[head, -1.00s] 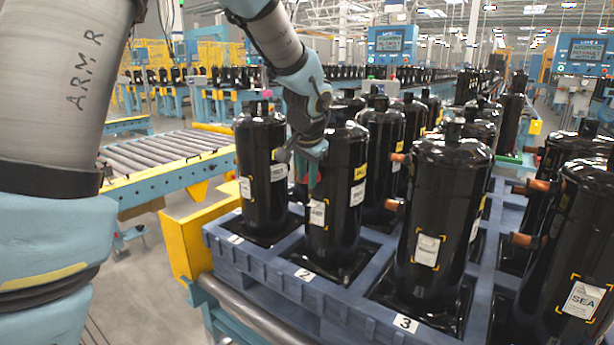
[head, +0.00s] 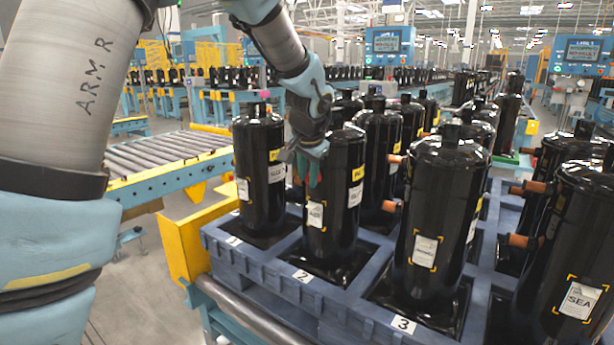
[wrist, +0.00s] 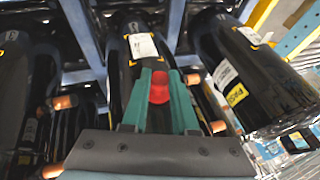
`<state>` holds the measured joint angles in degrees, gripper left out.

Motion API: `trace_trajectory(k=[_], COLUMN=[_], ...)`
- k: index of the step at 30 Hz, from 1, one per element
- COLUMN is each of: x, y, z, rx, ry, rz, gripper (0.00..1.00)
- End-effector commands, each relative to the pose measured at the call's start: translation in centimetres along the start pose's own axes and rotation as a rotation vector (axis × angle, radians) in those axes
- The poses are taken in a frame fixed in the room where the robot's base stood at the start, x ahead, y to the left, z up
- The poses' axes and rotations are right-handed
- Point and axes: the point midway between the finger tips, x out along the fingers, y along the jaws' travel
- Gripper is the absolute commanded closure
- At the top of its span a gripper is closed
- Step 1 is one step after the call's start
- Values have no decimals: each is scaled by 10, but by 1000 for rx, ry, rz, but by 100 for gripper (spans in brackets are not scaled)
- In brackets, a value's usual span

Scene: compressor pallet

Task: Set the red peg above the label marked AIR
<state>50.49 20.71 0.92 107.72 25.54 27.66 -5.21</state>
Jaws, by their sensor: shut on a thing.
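The red peg (wrist: 159,87) is between the teal fingers of my gripper (wrist: 160,98) in the wrist view, and the gripper is shut on it. In the head view my gripper (head: 307,172) is at the upper front of the black compressor (head: 333,250) by number 2, above its white label (head: 316,213). That label's text is too small to read surely. In the wrist view a white label (wrist: 142,46) on a black compressor lies just beyond the peg. I cannot tell whether the peg touches the compressor. The peg is not clear in the head view.
Several black compressors stand in a blue pallet (head: 262,268). One at the right bears a label reading SEA (head: 581,299); the one by number 3 has another label (head: 425,251). Copper stubs (head: 524,240) stick out between them. A roller conveyor (head: 165,155) lies left.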

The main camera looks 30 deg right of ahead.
Motion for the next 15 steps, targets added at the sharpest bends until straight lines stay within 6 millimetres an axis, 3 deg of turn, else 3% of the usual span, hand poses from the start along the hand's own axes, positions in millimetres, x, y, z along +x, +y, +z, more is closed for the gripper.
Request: trace_trajectory(k=[6,7,15], x=[0,0,0], y=[0,0,0], z=[0,0,0], rx=[0,0,0], ry=[0,0,0], rz=[0,0,0], gripper=[100,72,42])
